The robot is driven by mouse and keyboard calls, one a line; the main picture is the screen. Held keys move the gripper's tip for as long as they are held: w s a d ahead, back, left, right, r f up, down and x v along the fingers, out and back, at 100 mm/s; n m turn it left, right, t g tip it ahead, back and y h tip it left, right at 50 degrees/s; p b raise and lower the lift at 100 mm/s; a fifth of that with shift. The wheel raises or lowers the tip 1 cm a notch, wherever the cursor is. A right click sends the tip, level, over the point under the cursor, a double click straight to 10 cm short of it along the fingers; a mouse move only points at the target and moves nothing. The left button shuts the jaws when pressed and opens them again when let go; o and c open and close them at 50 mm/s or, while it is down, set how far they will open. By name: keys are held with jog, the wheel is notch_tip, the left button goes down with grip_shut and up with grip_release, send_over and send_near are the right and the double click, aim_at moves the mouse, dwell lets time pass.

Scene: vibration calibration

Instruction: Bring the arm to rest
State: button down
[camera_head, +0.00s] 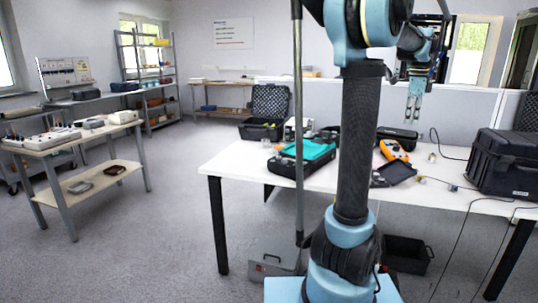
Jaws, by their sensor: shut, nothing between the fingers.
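My gripper (414,106) hangs in the air at the upper right, pointing down above the white table. My arm rises in front of the table, with the upper links folded over toward the right at the top of the view. The top of the arm is cut off by the picture edge.
The white table (240,160) holds a teal-topped case (308,150), an orange device (394,150) and a large black case (505,162). A low partition (455,98) stands behind. A workbench (60,142) stands at left. Floor between is clear.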

jog(key=s+a+f+n, duration=0.3)
jog(key=a+n, duration=0.1)
jog(key=a, duration=0.3)
jog(key=s+a+f+n, duration=0.2)
jog(key=a+f+n, duration=0.2)
jog(key=a, duration=0.3)
jog(key=s+a+f+n, duration=0.3)
jog(key=a, duration=0.5)
jog(key=s+a+f+n, duration=0.6)
jog(key=s+f, duration=0.1)
jog(key=f, duration=0.2)
jog(key=s+a+f+n+t, duration=0.1)
jog(key=s+a+f+n, duration=0.4)
jog(key=f, duration=0.4)
jog(key=shift+s+a+n+y, duration=0.3)
jog(key=shift+s+a+n, duration=0.1)
jog(key=shift+s+n, duration=0.55)
jog(key=shift+w, duration=0.1)
